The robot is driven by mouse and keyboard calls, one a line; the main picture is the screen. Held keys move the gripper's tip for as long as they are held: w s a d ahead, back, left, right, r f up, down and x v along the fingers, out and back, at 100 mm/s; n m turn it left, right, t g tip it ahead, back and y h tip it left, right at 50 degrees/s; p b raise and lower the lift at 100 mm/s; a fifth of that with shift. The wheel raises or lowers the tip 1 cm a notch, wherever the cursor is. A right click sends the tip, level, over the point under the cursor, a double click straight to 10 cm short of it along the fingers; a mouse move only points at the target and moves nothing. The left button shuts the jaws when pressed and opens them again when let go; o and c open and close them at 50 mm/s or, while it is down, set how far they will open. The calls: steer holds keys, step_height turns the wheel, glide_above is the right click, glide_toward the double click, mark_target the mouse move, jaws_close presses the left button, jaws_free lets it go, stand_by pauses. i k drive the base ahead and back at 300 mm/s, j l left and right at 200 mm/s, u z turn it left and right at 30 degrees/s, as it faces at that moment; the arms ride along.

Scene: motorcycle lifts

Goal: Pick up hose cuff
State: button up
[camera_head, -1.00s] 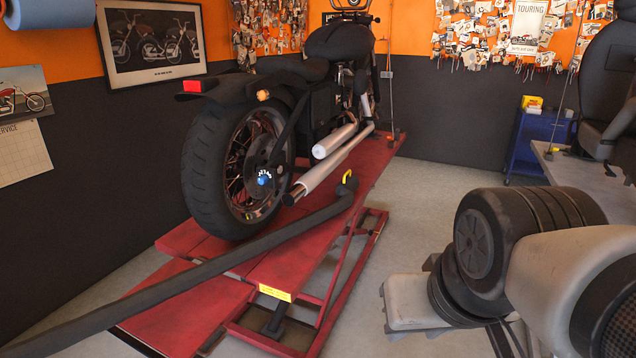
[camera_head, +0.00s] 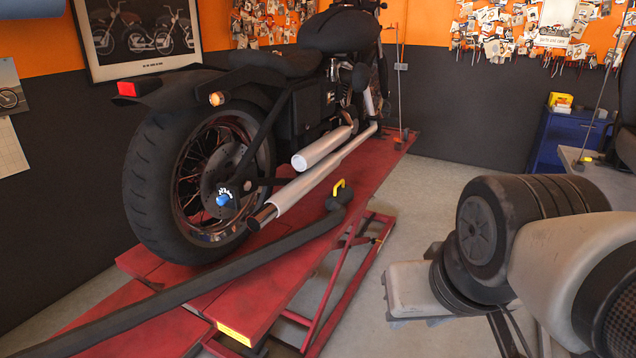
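The hose cuff (camera_head: 336,200) is the dark, thick end piece of a long black hose (camera_head: 190,292). A yellow clip or handle (camera_head: 340,186) stands up on it. The cuff lies at the right edge of the red motorcycle lift (camera_head: 366,170), to the right of and apart from the motorcycle's chrome exhaust pipes (camera_head: 308,186). The hose runs from the cuff down to the lower left, across the red lift. My gripper is not in view. Parts of my own arm fill the lower right, well apart from the cuff.
A black motorcycle (camera_head: 300,105) stands on the lift, its rear tyre (camera_head: 150,195) beside the hose. The red lift frame (camera_head: 345,270) shows below the deck. Grey floor (camera_head: 440,195) lies clear to the lift's right. A blue cart (camera_head: 560,140) stands at back right.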

mark_target(343, 193)
steer(key=i+l+u, duration=0.1)
steer(key=u, duration=0.2)
steer(key=i+l+u, duration=0.1)
steer(key=u, duration=0.25)
steer(key=i+l+u, duration=0.15)
steer(key=l, duration=0.2)
steer(key=i+l+u, duration=0.15)
steer(key=l, duration=0.2)
steer(key=i+l+u, duration=0.15)
steer(key=l, duration=0.2)
steer(key=i+l, duration=0.15)
steer(key=l, duration=0.2)
steer(key=i+l+u, duration=0.1)
steer(key=l, duration=0.3)
steer(key=i+l, duration=0.2)
steer(key=l, duration=0.2)
steer(key=i+l, duration=0.6)
steer(key=l, duration=0.25)
steer(key=i+l, duration=0.35)
steer(key=l+u, duration=0.05)
